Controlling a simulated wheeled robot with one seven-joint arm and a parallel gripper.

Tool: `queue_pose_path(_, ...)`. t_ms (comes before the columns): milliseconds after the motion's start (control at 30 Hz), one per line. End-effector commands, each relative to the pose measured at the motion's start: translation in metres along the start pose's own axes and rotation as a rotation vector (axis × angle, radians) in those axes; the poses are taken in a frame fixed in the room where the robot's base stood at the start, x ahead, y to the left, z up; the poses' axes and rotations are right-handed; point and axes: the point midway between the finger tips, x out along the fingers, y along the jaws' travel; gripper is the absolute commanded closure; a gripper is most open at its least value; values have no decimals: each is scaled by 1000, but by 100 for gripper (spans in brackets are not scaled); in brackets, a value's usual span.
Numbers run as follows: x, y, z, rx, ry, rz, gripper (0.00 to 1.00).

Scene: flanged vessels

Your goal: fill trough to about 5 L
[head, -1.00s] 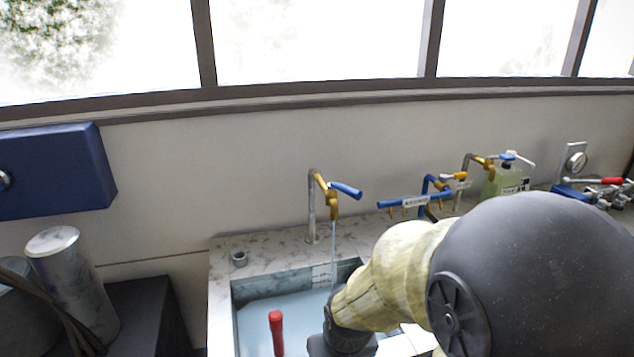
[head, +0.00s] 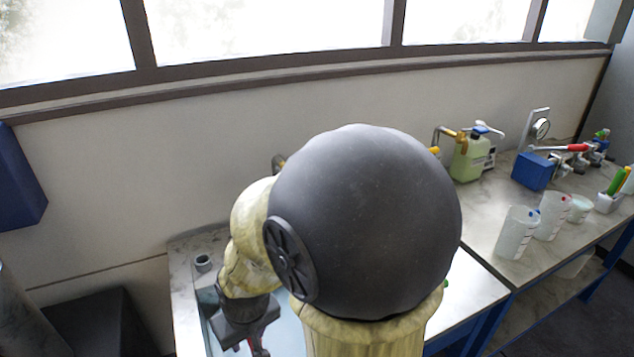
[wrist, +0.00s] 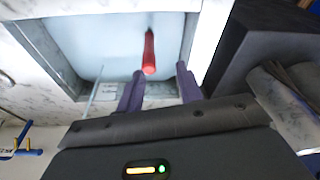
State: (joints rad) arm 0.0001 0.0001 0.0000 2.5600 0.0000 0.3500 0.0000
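The trough (wrist: 58,60) is a marble-rimmed basin holding pale blue water; its corner shows in the head view (head: 185,318). In the head view my gripper (head: 252,338) is partly cut off. A thin pale streak (wrist: 93,92), seemingly the tap's stream, falls into the trough. The tap (head: 278,160) is mostly hidden behind my arm.
A soap bottle (head: 470,158), a blue box (head: 533,172) with valves, and measuring cups (head: 517,232) stand on the right counter. A dark cabinet (wrist: 262,45) is beside the trough. A blue-handled fixture (wrist: 28,140) shows at the wrist view's left.

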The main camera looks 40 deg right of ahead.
Motion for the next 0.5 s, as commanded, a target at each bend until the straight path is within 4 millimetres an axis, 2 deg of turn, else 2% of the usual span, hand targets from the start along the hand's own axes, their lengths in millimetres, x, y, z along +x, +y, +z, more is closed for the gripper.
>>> queue_pose_path(100,0,0,0,0,0,0,64)
queue_pose_path(167,0,0,0,0,0,0,58)
queue_pose_path(267,0,4,-3,3,9,6,58)
queue_pose_path(367,0,16,-13,9,35,25,58)
queue_pose_path(500,0,47,-37,15,108,71,58)
